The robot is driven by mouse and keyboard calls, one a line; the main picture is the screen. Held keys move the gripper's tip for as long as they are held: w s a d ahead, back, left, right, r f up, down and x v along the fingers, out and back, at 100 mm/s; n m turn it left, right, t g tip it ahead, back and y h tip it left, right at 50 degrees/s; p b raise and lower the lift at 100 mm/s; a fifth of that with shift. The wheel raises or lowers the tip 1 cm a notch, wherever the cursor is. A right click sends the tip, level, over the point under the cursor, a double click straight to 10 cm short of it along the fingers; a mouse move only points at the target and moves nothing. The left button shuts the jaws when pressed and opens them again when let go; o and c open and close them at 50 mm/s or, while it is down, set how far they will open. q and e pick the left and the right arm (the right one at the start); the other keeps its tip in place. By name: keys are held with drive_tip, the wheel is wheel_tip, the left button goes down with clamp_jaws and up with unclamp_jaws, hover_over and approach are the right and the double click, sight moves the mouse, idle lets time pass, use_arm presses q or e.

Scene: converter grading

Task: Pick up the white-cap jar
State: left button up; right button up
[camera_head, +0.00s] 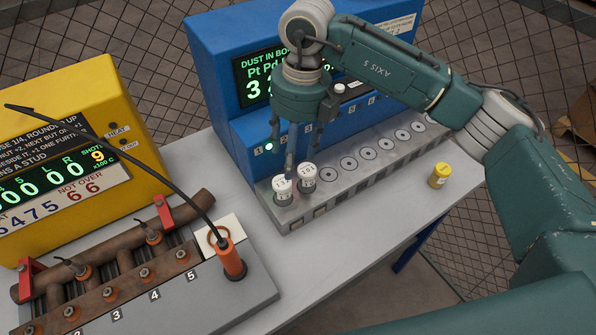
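Two small jars with white, printed tops stand side by side in the near left end of the grey slotted rack: a left jar (282,192) and a right jar (306,180). The print on them is too small to read. A small yellow jar (440,176) with a pale label stands apart on the table at the right. My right gripper (303,158) points down just above the two white-topped jars. Its fingers are apart, with one fingertip close to the gap between the jars. I see nothing held. My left gripper is not in view.
The grey rack (345,187) has a row of empty round slots in front of the blue machine (222,75). A yellow display box (75,150) and a pipe fixture with an orange plug (231,262) and black cable stand left. The table front (350,255) is clear.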

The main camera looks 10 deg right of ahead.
sight(307, 169)
drive_tip(key=d, duration=0.1)
drive_tip(key=w+d+h, duration=0.1)
drive_tip(key=d, duration=0.1)
drive_tip(key=shift+m, duration=0.3)
wheel_tip(307, 169, down, 4)
drive_tip(key=shift+s+r+p, duration=0.1)
drive_tip(key=shift+r+p, duration=0.05)
drive_tip(key=shift+p, duration=0.7)
drive_tip(key=shift+f, duration=0.35)
drive_tip(key=f+p, duration=0.1)
drive_tip(key=f, duration=0.1)
drive_tip(key=f+p, duration=0.2)
drive_tip(key=shift+s+d+f, duration=0.1)
drive_tip(key=shift+d+f, duration=0.1)
drive_tip(key=shift+f, duration=0.55)
drive_tip(key=c, duration=1.3)
